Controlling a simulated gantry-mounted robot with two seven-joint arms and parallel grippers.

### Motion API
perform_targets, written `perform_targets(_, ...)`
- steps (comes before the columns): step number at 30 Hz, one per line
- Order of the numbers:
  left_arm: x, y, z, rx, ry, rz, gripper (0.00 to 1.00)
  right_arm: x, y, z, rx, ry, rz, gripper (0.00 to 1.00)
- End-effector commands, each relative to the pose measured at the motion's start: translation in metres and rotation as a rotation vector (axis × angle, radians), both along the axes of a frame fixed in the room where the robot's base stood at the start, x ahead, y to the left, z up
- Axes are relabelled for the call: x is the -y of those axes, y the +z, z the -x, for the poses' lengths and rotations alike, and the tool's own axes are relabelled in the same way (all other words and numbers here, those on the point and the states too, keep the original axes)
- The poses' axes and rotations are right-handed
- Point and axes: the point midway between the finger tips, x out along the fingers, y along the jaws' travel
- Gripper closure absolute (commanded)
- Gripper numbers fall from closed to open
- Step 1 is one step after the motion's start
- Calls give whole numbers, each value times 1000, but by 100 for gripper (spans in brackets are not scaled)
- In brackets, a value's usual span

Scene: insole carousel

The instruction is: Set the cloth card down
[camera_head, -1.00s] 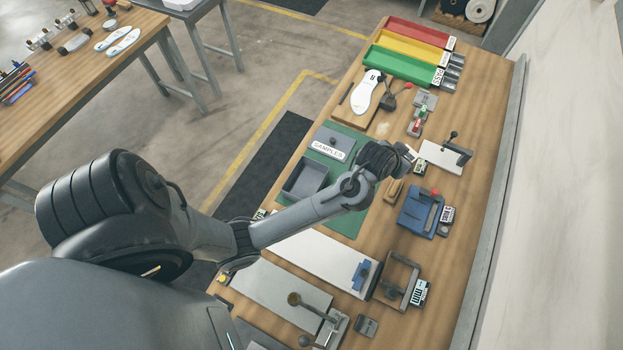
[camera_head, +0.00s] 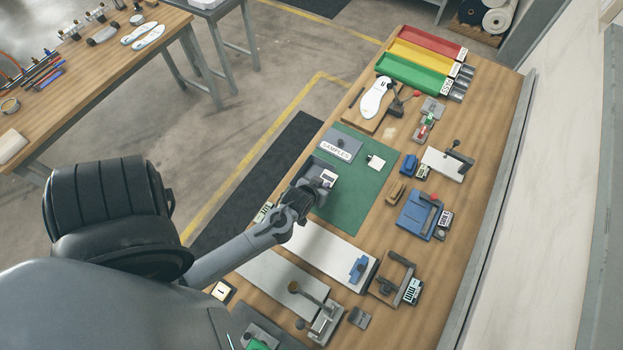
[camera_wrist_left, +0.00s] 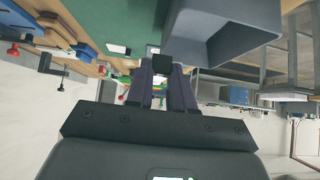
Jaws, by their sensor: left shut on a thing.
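My left gripper (camera_head: 325,180) is above the table beside the grey open-topped box, and its hand hides part of that box. In the left wrist view its two dark fingers (camera_wrist_left: 165,72) have a small dark piece (camera_wrist_left: 163,62) at their tips; I take it to be the cloth card, but its face does not show. The grey box (camera_wrist_left: 225,45) is close to the right of the fingertips. A green mat (camera_head: 352,205) lies under the box, and a small white square (camera_head: 376,162) lies flat on it. My right gripper is not in view.
A grey block labelled SAMPLES (camera_head: 338,147) stands behind the box. Blue fixtures (camera_head: 418,213) and a white plate with a clamp (camera_head: 445,162) stand to the right. Red, yellow and green bins (camera_head: 415,72) are at the far end. The mat's front part is clear.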

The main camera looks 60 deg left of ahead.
Motion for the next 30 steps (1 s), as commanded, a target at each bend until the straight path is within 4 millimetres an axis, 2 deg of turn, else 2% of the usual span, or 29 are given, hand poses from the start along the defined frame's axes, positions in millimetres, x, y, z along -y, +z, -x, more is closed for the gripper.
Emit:
perform_targets(1, -12, -5, 0, -1, -1, -5, 100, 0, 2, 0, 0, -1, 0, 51)
perform_targets(6, -44, -24, -1, -1, 0, -3, 100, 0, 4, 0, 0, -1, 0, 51)
perform_targets(12, -64, -38, -1, -1, -1, -1, 100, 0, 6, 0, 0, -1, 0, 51)
perform_targets(17, -70, -43, -1, 1, 0, -1, 100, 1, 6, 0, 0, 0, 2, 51)
perform_targets(24, -69, -70, 0, -1, 0, 1, 100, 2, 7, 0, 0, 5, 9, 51)
perform_targets(30, -69, -81, 0, 0, -1, 1, 100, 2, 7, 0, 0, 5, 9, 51)
